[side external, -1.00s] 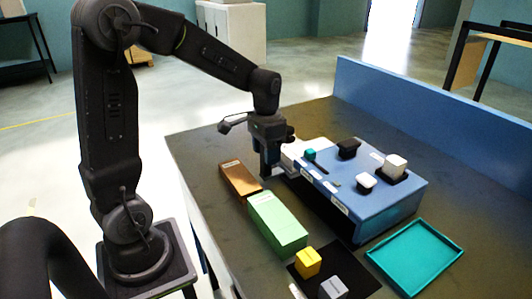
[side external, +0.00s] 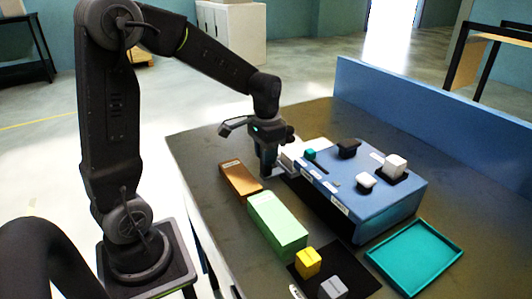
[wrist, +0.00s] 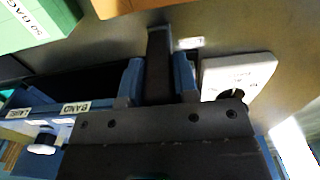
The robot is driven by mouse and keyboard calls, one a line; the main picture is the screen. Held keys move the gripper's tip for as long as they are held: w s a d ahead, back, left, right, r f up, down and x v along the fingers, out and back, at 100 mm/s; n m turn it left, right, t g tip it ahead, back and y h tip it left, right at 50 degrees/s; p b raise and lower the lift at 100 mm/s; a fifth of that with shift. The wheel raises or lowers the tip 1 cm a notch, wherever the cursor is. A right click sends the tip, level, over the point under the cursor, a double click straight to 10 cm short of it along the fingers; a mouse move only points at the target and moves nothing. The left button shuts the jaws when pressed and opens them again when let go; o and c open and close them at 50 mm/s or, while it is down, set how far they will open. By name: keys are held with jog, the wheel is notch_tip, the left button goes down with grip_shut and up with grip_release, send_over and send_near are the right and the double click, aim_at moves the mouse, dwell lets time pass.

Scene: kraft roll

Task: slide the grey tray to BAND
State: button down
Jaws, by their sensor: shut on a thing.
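My gripper (side external: 268,172) is low at the left end of the blue cabinet (side external: 375,195), beside the brown box. In the wrist view its blue-sided fingers (wrist: 158,85) are closed on a dark grey upright piece (wrist: 159,50), which I take as part of the grey tray. The rest of the tray is hidden or merges with the dark space under the cabinet. The BAND label (wrist: 76,107) is on the cabinet's edge to the left of the fingers in the wrist view, with another label further left.
The brown box (side external: 239,179) and green box (side external: 277,222) stand close in front. A white block (wrist: 238,72) is right beside the fingers. A yellow block (side external: 307,262) and grey block (side external: 332,287) sit on a black mat. A teal tray (side external: 414,257) lies at the right.

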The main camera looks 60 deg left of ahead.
jog(key=d, duration=1.2)
jog(key=c, duration=0.9)
grip_release()
notch_tip(320, 180, up, 14)
jog(key=shift+f, duration=0.1)
